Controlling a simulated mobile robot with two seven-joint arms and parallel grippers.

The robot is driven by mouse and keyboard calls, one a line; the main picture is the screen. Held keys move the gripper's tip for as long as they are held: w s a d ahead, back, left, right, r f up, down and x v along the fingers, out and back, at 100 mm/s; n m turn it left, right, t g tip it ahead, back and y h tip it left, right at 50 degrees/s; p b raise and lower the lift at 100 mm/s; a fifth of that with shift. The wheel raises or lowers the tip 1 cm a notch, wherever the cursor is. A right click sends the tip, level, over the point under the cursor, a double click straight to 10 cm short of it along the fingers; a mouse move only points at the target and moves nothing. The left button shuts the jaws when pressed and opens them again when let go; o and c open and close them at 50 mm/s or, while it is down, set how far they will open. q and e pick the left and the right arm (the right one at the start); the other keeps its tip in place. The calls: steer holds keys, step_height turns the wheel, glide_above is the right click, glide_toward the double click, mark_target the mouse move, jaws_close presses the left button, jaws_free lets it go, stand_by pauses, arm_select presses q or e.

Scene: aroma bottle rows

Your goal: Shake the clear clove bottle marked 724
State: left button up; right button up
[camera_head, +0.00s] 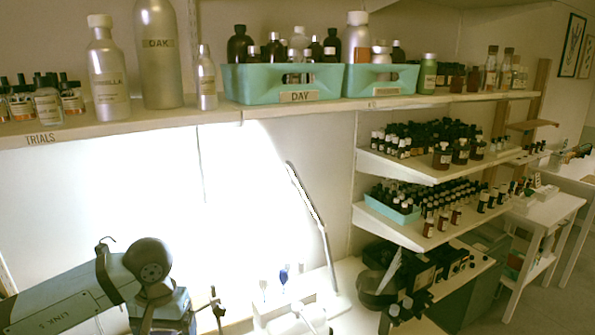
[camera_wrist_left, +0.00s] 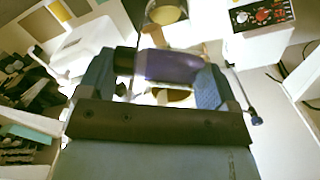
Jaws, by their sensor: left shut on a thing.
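My left gripper (camera_wrist_left: 166,75) is shut on a violet-tinted bottle (camera_wrist_left: 172,67) with a dark cap. In the left wrist view the bottle lies crosswise between the two blue-grey fingers, cap toward the left finger. No label or number on it can be read, so I cannot tell whether it is the clove bottle marked 724. In the head view my left arm comes in at the lower left, and neither its fingers nor the held bottle can be made out. My right gripper is not in view.
A long shelf (camera_head: 190,117) above carries bottles and teal trays (camera_head: 283,94), one marked DAY. Stepped shelves (camera_head: 385,167) at the right hold many small dark bottles. A bright lamp (camera_head: 305,195) and small glassware stand on the bench below. A bowl (camera_wrist_left: 166,12) shows beyond the gripper.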

arm_select(q)
steer(key=r, duration=0.6)
steer(key=shift+w+a+r, duration=0.15)
steer(key=shift+w+a, duration=0.05)
steer(key=shift+w, duration=0.2)
steer(key=shift+s+d+f, duration=0.1)
steer(key=shift+s+f, duration=0.05)
steer(key=shift+f, duration=1.35)
steer(key=shift+s+d+f, duration=0.1)
steer(key=shift+f, duration=1.4)
steer(key=shift+w+a+r, duration=0.15)
steer(key=shift+r, duration=0.1)
